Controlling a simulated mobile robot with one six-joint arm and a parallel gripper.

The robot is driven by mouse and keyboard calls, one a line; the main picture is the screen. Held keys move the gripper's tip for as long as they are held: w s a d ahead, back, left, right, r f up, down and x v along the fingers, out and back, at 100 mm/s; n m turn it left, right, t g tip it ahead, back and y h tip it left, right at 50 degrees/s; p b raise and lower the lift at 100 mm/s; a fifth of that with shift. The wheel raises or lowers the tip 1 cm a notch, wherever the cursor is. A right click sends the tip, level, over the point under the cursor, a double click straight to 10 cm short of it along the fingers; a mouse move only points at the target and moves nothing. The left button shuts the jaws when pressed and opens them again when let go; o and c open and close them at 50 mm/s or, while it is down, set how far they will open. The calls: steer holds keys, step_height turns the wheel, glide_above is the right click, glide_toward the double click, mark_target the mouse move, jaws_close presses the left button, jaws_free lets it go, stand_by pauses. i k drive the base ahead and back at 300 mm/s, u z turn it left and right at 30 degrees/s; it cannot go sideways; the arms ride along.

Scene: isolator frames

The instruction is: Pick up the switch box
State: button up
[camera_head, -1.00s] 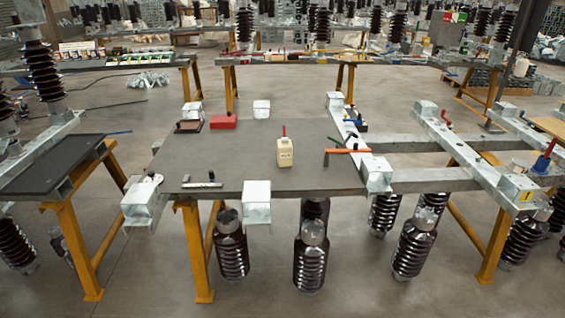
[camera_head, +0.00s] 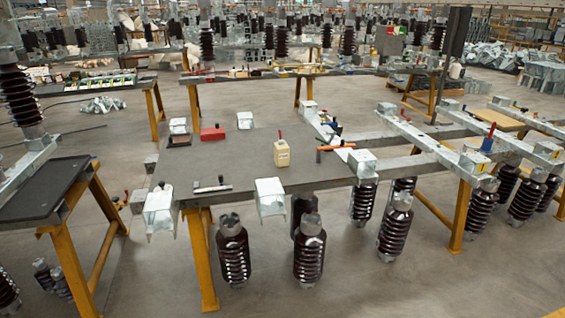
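The switch box (camera_head: 282,153) is most likely the small cream box with a red lever on top. It stands upright on the dark grey table top (camera_head: 235,165), right of the middle of that top. Nothing touches it in this view. My gripper and arm are not in view.
A red box (camera_head: 212,134), an orange-handled tool (camera_head: 335,147) and a small metal tool (camera_head: 212,187) lie on the table. Galvanised brackets (camera_head: 270,197) sit at its edges. Brown insulators (camera_head: 233,255) hang or stand below the front. Another dark table (camera_head: 45,188) is at left. Open floor lies in front.

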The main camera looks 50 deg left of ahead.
mark_target(281, 153)
steer(key=z, duration=0.4)
steer(key=k, duration=0.45)
steer(key=u, duration=3)
steer(key=i, duration=1)
steer(key=u, duration=0.1)
